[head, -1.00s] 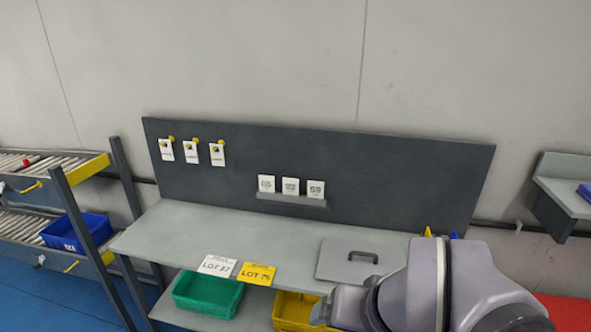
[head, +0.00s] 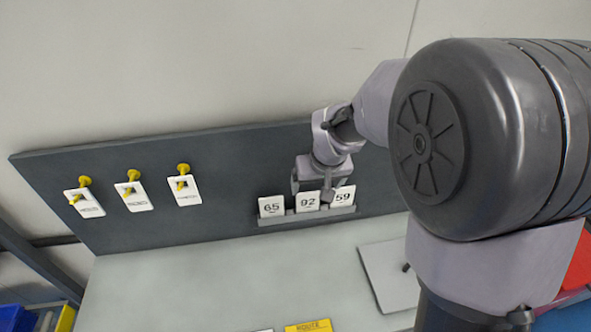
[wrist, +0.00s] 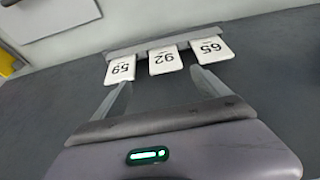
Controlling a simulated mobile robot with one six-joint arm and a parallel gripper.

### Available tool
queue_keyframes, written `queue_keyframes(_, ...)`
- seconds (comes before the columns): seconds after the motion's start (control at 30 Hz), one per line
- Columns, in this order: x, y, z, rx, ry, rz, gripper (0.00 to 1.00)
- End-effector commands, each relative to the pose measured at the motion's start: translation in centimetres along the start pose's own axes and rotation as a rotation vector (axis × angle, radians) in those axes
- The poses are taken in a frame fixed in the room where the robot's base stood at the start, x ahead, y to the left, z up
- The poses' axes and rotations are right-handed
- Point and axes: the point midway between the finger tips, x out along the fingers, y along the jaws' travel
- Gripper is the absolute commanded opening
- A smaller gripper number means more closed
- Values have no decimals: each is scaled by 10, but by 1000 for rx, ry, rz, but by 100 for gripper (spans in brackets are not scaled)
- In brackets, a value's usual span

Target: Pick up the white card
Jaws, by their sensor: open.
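Three white numbered cards stand in a row on a narrow grey ledge (head: 290,218) on the dark back panel: 65 (head: 271,206), 92 (head: 307,202) and 59 (head: 345,196). In the wrist view they appear upside down: 59 (wrist: 121,69), 92 (wrist: 165,60) and 65 (wrist: 211,50). My gripper (head: 312,190) is at the row, in front of the 92 and 59 cards, and partly hides them. In the wrist view my gripper (wrist: 162,78) is open, its fingers pointing toward the cards with 92 between their lines. Whether a finger touches a card cannot be told.
Three white tags (head: 84,203) (head: 133,196) (head: 184,190) hang on yellow hooks to the left. A grey plate (head: 385,275) lies on the light worktop (head: 220,285). A yellow label (head: 308,326) shows at the bottom edge. My arm covers the right side.

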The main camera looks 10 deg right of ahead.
Motion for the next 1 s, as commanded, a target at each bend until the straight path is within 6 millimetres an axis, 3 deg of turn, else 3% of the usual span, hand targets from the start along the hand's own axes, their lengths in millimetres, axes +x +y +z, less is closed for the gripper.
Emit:
queue_keyframes(0.03, 17, 0, 2, 0, -3, 0, 85)
queue_keyframes(0.1, 30, 0, 2, 1, -2, 0, 85)
queue_keyframes(0.27, 48, -2, 1, 0, -1, 0, 85)
queue_keyframes(0.43, 82, -8, 0, 1, -2, 0, 85)
queue_keyframes(0.53, 91, -7, -1, 1, 0, 0, 85)
queue_keyframes(0.73, 91, -7, -2, 1, 1, 0, 85)
queue_keyframes(1.0, 90, -7, -2, 1, 1, 0, 34)
